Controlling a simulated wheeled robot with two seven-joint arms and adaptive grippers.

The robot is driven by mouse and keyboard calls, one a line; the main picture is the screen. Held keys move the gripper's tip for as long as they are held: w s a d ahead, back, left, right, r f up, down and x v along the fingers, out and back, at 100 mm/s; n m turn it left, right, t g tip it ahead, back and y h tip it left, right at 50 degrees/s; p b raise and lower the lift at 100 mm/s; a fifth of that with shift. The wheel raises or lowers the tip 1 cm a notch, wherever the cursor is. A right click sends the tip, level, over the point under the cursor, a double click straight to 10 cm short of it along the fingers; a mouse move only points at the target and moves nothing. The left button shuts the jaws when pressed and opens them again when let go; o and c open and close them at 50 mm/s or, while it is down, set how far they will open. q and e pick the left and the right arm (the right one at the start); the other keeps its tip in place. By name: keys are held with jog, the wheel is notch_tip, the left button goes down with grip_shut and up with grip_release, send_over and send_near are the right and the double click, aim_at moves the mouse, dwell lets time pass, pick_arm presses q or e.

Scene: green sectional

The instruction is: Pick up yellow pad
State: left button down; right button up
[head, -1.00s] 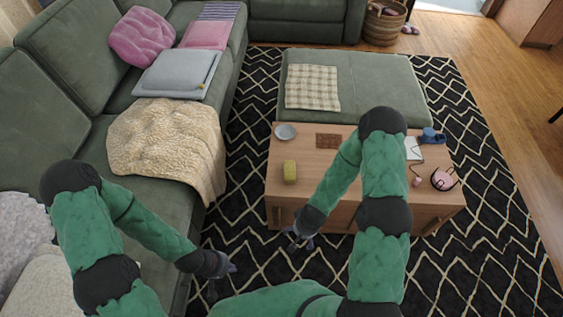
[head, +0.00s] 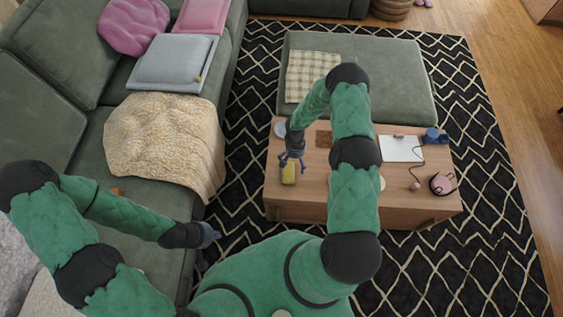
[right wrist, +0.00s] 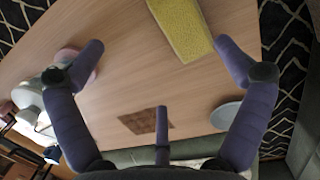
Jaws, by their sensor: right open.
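The yellow pad (head: 288,174) lies on the wooden coffee table (head: 272,205) near its left end. It also shows at the top of the right wrist view (right wrist: 180,28), cut off by the frame edge. My right gripper (head: 291,158) is over the table at the pad's far edge and partly covers it in the head view. In the right wrist view the right gripper (right wrist: 160,55) has its fingers spread wide with nothing between them; the pad is near the right fingertip. My left gripper (head: 208,236) hangs beside the sofa; its fingers are too small to read.
A grey plate (right wrist: 226,115) and a brown slab (right wrist: 143,122) lie near the pad. White paper (head: 398,149), a blue object (head: 432,136) and a pink-black round item (head: 442,183) are at the table's right. A green ottoman (head: 390,85) stands behind, the sofa (head: 55,100) at left.

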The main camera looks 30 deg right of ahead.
aim_at(291, 172)
jog(key=shift+w+a, duration=0.1)
jog(key=shift+w, duration=0.8)
jog(key=f, duration=0.1)
jog(key=f+b, duration=0.1)
jog(key=f, duration=0.1)
jog(key=f+b, duration=0.1)
jog(key=f, duration=0.1)
jog(key=shift+s+a, duration=0.2)
jog(key=shift+s, duration=0.15)
jog(key=f, duration=0.1)
jog(key=f+b, duration=0.1)
jog(key=f, duration=0.1)
jog(key=a+f+b, duration=0.1)
jog(key=shift+s+f, duration=0.2)
jog(key=shift+s, duration=0.2)
jog(key=shift+f, duration=0.4)
pick_arm(q)
jog(key=f, duration=0.4)
jog(key=shift+w, duration=0.3)
pick_arm(e)
jog(key=shift+r, duration=0.1)
jog(key=shift+c, duration=0.3)
jog(key=c, duration=0.9)
